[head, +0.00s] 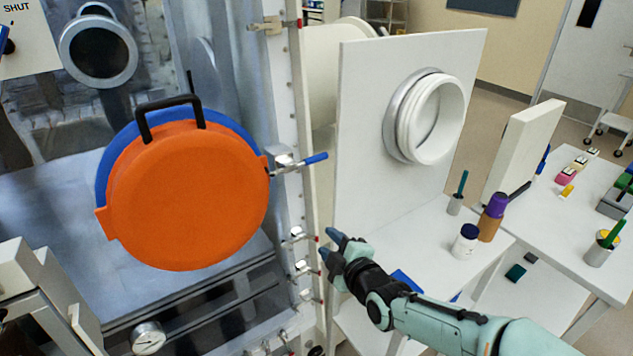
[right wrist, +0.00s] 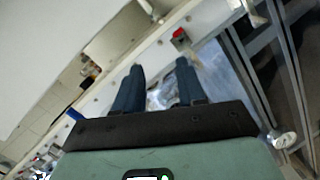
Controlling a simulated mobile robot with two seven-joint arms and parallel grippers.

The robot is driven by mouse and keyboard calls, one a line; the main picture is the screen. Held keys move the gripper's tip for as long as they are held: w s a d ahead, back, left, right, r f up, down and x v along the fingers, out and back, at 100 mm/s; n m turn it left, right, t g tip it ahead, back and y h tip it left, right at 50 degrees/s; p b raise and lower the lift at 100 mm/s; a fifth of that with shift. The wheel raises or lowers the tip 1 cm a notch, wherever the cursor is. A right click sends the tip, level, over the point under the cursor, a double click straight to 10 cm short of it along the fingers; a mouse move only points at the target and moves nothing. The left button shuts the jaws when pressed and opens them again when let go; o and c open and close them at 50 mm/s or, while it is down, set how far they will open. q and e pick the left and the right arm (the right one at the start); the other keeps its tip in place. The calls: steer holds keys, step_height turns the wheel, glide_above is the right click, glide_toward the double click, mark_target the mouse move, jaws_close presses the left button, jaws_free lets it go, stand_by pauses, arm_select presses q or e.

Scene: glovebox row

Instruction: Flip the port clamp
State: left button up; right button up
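The port clamp (head: 298,163) is a silver latch with a blue-tipped lever, at the right edge of an orange round port cover (head: 195,205). The lever points right and slightly up. The cover has a black handle (head: 168,108) on top and a blue ring (head: 108,150) behind it. My right gripper (head: 330,245) is below and right of the clamp, apart from it. In the right wrist view its two dark fingers (right wrist: 159,82) are spread with nothing held between them. My left gripper is not in view.
A metal frame post (head: 290,100) with small red-tipped fittings runs beside the cover. A white panel with a round white port (head: 433,120) stands to the right. A white table (head: 415,235) holds a purple-capped bottle (head: 491,217) and a white jar (head: 465,241). A gauge (head: 148,339) is low left.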

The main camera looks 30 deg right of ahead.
mark_target(318, 161)
steer(key=s+r+n+t+h, duration=0.1)
steer(key=s+r+n+t, duration=0.1)
steer(key=r, duration=0.6)
steer(key=s+r+n+t, duration=0.2)
steer(key=s+r+n, duration=0.1)
steer(key=r, duration=0.5)
arm_select(q)
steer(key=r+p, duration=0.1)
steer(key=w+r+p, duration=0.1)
steer(key=p, duration=0.1)
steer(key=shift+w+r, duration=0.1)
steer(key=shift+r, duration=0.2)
arm_select(e)
steer(key=w, duration=0.9)
steer(key=w+d, duration=0.1)
steer(key=w, duration=0.3)
steer(key=shift+w+r, duration=0.25)
steer(key=shift+r, duration=0.05)
steer(key=shift+c, duration=0.4)
jaws_close()
